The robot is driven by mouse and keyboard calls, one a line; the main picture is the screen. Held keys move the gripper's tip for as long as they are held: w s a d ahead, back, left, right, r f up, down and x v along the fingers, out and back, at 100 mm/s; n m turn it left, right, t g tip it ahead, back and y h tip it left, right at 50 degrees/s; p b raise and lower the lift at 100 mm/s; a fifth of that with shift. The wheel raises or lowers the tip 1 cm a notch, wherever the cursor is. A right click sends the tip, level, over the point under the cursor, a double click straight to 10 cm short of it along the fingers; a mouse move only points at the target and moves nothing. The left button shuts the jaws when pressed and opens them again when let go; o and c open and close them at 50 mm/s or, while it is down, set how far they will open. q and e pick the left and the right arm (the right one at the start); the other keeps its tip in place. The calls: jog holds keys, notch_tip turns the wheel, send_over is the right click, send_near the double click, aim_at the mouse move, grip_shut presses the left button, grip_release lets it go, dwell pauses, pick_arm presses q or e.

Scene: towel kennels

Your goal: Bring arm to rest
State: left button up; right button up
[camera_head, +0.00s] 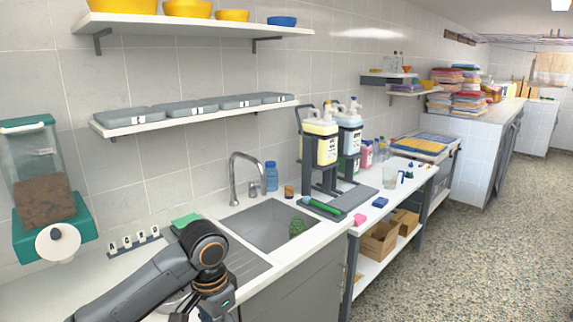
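My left arm (150,280) comes in from the bottom left. It rises to a dark rounded joint (205,245) over the sink's drainboard side, then bends down toward the bottom edge. My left gripper (190,314) is only partly in view at the bottom edge, and its fingers cannot be made out. A curved metal rim shows beside it, largely hidden by the arm. My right arm and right gripper are not in view.
The sink (268,224) holds a green scrunched item (296,227). A faucet (236,180), a blue bottle (271,176) and a bottle stand (327,180) are behind and right. A food dispenser (42,175) hangs at left. The floor (450,240) at right is clear.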

pick_arm(q)
jog(key=w+d+f+n+t+h, duration=0.1)
jog(key=w+f+n, duration=0.1)
jog(key=f, duration=0.6)
jog(key=w+f+n+h, duration=0.1)
jog(key=w+f, duration=0.2)
jog(key=f, duration=0.5)
jog(key=s+a+f+n+t, duration=0.1)
jog(key=s+a+f+n, duration=0.15)
jog(key=f, duration=0.85)
jog(key=s+a+f+n, duration=0.15)
jog(key=s+f, duration=0.25)
jog(key=f, duration=0.6)
jog(key=s+a+f+y, duration=0.1)
jog(key=s+a+f, duration=0.2)
jog(key=s+f, duration=0.6)
jog(key=s+a+f+y, duration=0.1)
jog(key=s+a+f, duration=0.2)
jog(key=s+f, duration=0.8)
jog(key=s, duration=1)
jog(key=s+a+f+m+g, duration=0.1)
jog(key=s+f, duration=0.1)
jog(key=s, duration=1)
jog(key=shift+a, duration=0.2)
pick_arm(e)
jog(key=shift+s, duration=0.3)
